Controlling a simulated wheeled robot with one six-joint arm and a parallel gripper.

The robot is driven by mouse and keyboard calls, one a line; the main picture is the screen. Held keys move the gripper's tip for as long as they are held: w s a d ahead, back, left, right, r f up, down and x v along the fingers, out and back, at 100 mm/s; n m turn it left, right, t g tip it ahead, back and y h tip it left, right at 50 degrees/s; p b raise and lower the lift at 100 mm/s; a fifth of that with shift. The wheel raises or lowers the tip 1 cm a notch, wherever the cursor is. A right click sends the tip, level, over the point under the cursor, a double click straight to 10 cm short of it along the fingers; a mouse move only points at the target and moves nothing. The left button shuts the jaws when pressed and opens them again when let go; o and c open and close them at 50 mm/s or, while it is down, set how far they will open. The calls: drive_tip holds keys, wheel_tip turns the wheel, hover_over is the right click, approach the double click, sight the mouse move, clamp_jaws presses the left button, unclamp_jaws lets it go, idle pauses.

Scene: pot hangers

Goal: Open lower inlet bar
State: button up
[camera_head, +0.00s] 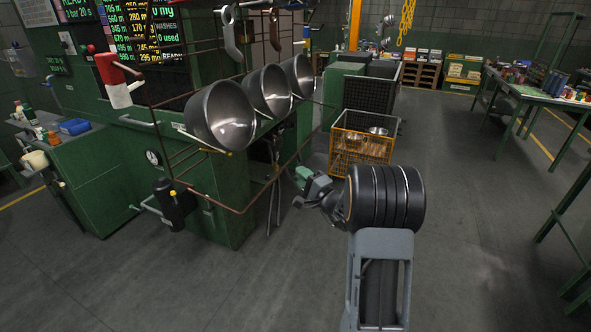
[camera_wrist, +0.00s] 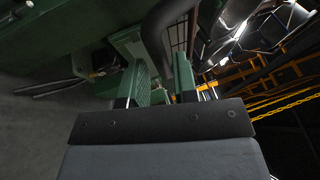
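A thin red-brown bar (camera_head: 268,182) runs low along the front of the green machine, below the hanging pots; I take it for the lower inlet bar. My gripper (camera_head: 300,176) is just right of this bar in the head view, low beside the machine; whether it touches the bar cannot be told. In the wrist view my gripper (camera_wrist: 165,88) has its two green fingers apart, with a gap between them. A dark curved tube (camera_wrist: 160,32) shows beyond the fingertips; I cannot tell whether it is the bar or lies between the fingers.
Several dark steel pots (camera_head: 221,115) hang in a row above the bar. A yellow crate (camera_head: 361,137) stands behind my arm. The floor at right is clear up to a green table (camera_head: 530,92).

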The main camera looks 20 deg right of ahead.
drive_tip(key=shift+x, duration=1.5)
clamp_jaws()
